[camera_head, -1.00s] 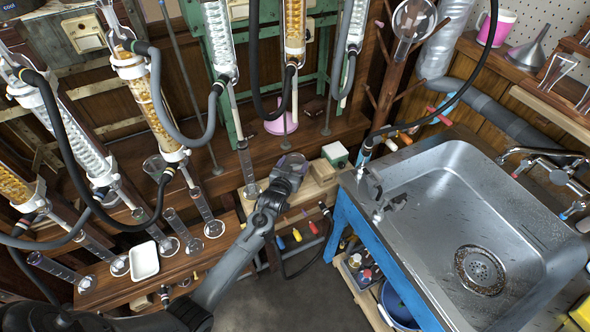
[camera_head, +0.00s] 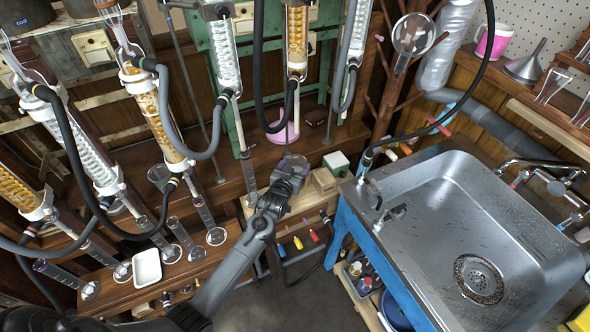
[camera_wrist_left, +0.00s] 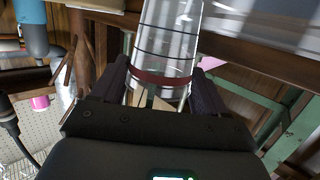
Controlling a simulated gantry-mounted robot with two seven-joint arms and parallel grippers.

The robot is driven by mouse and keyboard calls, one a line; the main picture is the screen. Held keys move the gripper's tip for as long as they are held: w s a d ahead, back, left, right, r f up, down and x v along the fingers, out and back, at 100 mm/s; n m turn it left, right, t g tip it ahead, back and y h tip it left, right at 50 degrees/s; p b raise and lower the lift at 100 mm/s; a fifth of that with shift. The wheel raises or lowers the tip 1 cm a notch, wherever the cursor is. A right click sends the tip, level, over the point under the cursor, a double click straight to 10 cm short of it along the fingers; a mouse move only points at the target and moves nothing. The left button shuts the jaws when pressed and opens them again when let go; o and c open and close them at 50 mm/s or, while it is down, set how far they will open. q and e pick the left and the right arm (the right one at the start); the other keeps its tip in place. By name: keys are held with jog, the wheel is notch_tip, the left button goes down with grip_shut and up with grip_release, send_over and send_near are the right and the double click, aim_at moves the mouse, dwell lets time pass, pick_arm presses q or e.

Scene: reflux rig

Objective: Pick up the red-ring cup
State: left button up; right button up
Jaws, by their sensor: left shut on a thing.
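The red-ring cup (camera_wrist_left: 165,50) is a clear glass cylinder with dark lines and a dark red band. In the left wrist view it stands out between the two dark fingers of my left gripper (camera_wrist_left: 160,88), which is shut on it near the band. In the head view my left gripper (camera_head: 289,169) is over the wooden bench left of the sink. The cup is hard to make out there, being small, clear and close to the gripper. My right gripper is not in view.
The steel sink (camera_head: 440,215) is to the right. A small white-and-green box (camera_head: 336,161) sits just right of the gripper. Glass cylinders (camera_head: 205,215) and a white tray (camera_head: 147,267) are at the left. Condensers and hoses (camera_head: 295,40) rise behind.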

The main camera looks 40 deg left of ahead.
pick_arm(q)
jog(key=d+r+p, duration=0.9)
jog(key=d+r, duration=0.3)
jog(key=s+f, duration=0.5)
jog(key=f, duration=0.1)
jog(key=s+d+r+m+h+p, duration=0.1)
jog(key=s+d+r+h, duration=0.15)
jog(key=s, duration=0.25)
jog(key=s+d+r+m+h, duration=0.1)
jog(key=s+d+r+m, duration=0.1)
jog(key=s+d+r, duration=0.3)
jog(key=s+r+h+p, duration=0.1)
jog(key=s+r+p, duration=0.1)
jog(key=r+p, duration=1.5)
jog(key=s+d+r+m+h+p, duration=0.1)
jog(key=s+r+p, duration=0.1)
jog(key=r+p, duration=1.6)
jog(key=p, duration=0.3)
jog(key=shift+s+r+t, duration=0.15)
jog(key=shift+r+t, duration=0.1)
jog(key=shift+t, duration=0.15)
